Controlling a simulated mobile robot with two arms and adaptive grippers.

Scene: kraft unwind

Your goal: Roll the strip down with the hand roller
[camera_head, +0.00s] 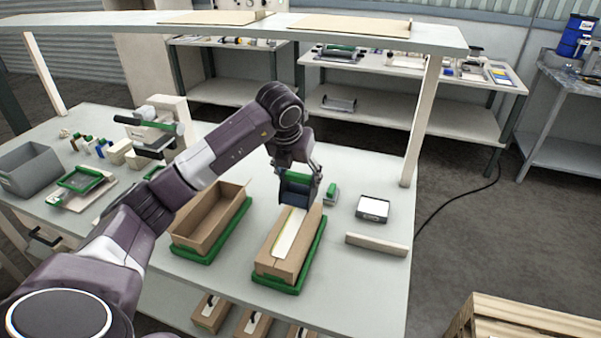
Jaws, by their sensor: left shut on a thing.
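My left gripper (303,185) reaches down over the far end of a closed kraft carton. It is shut on the hand roller (292,191), a dark blue drum with some green at its top. The fingers partly hide the roller. A pale strip (289,234) with a yellowish edge runs lengthwise along the top of the carton (274,264). The roller is at the far end of the strip; I cannot tell whether it touches it. The carton sits in a green tray (277,286). My right gripper is not in view.
An open carton (193,238) in another green tray stands left of the closed one. To the right are a small green-and-grey item (331,194), a white-topped device (372,208) and a beige bar (377,245). A shelf (350,35) hangs above. The table's front right is clear.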

